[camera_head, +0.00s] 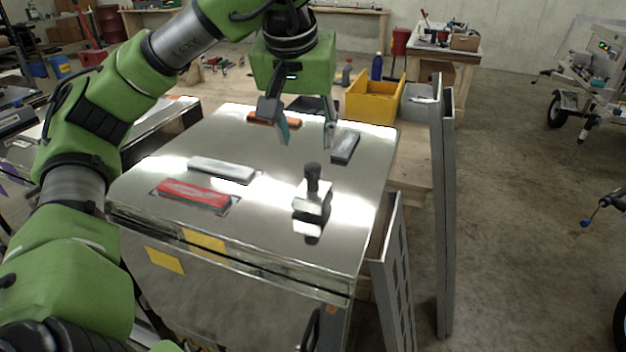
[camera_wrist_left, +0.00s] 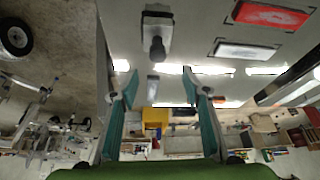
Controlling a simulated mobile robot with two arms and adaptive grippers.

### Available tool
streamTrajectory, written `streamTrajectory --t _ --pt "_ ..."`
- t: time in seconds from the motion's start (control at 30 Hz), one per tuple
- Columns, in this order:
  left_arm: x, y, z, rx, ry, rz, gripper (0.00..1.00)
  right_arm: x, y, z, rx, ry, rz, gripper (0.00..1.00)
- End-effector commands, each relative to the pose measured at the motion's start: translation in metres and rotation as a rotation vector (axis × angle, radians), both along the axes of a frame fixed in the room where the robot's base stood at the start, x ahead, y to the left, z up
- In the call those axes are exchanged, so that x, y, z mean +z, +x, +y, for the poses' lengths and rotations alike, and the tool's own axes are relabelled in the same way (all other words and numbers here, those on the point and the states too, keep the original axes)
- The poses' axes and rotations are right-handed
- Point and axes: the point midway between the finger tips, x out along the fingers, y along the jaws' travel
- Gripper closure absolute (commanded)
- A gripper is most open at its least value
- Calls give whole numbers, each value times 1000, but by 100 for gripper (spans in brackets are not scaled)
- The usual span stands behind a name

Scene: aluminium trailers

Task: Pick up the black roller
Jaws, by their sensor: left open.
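The black roller (camera_head: 312,182) appears as an upright black knob-like handle on a pale block, standing on the shiny metal box top (camera_head: 270,235). It also shows at the top of the left wrist view (camera_wrist_left: 157,42). My left gripper (camera_head: 306,136) is open and empty, fingers pointing down. In the head view it appears above and behind the roller, apart from it. In the left wrist view its two teal fingers (camera_wrist_left: 160,90) stand wide apart, with the roller beyond their tips. My right gripper is not in view.
A red block (camera_head: 193,193), a white block (camera_head: 222,168), a grey block (camera_head: 345,147) and an orange block (camera_head: 272,119) lie on the box top. A yellow bin (camera_head: 374,104) and a blue bottle (camera_head: 377,67) stand behind. Upright metal panels (camera_head: 447,200) flank the right side.

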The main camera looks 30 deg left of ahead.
Motion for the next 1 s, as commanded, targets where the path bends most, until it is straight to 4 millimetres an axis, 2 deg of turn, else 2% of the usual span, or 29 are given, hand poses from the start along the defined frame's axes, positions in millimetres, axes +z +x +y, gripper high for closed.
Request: streamTrajectory --t 0.07,0.2,0.3,0.47,0.6,0.67,0.83,1.0 --pt "-16 4 2 1 -1 5 57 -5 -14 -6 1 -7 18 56" --pt "-39 14 7 3 1 6 57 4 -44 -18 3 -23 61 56" --pt "-52 20 8 2 0 4 57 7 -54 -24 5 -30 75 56" --pt "-62 23 9 0 0 1 57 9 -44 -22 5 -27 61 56" --pt "-73 28 10 0 -1 4 57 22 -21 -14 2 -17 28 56" --pt "-80 32 11 1 -1 4 57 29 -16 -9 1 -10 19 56" --pt "-104 40 14 2 -2 3 57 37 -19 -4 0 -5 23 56" --pt "-111 43 15 1 -3 0 57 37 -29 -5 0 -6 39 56"
